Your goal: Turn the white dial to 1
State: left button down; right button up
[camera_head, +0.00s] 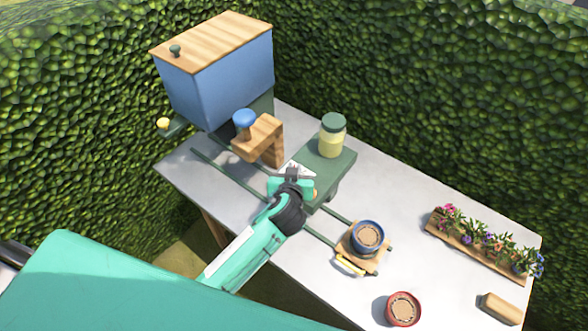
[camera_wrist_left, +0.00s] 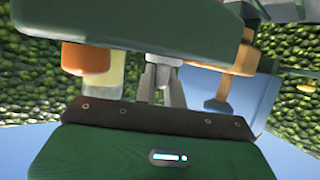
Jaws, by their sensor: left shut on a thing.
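The green box (camera_head: 325,178) on the table has a white marked plate (camera_head: 297,168) on its side facing my left arm. My left gripper (camera_head: 291,174) reaches up to this plate and covers most of it. In the left wrist view, my left gripper's grey fingers (camera_wrist_left: 163,86) are shut on a small pale piece, the white dial (camera_wrist_left: 163,61), under the green box. The dial is mostly hidden by the fingers, and its setting cannot be read. An orange knob (camera_wrist_left: 86,58) is beside it, apart from the fingers. My right gripper is not in view.
A jar with a green lid (camera_head: 332,135) stands on the box. A wooden post with a blue knob (camera_head: 244,118) and a blue bin (camera_head: 225,80) are behind. A blue pot (camera_head: 368,236) sits on a wooden carrier on rails. A red pot (camera_head: 403,309) and a flower tray (camera_head: 470,245) are at right.

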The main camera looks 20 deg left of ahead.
pick_arm(q)
jog(key=shift+m+h+p, duration=0.5)
jog(key=shift+m+h, duration=0.5)
jog(key=shift+h, duration=0.2)
jog(key=c, duration=1.5)
grip_release()
jog(key=b+v, duration=0.4)
jog(key=v, duration=1)
jog(key=shift+a+f, duration=0.1)
jog(key=shift+f, duration=0.1)
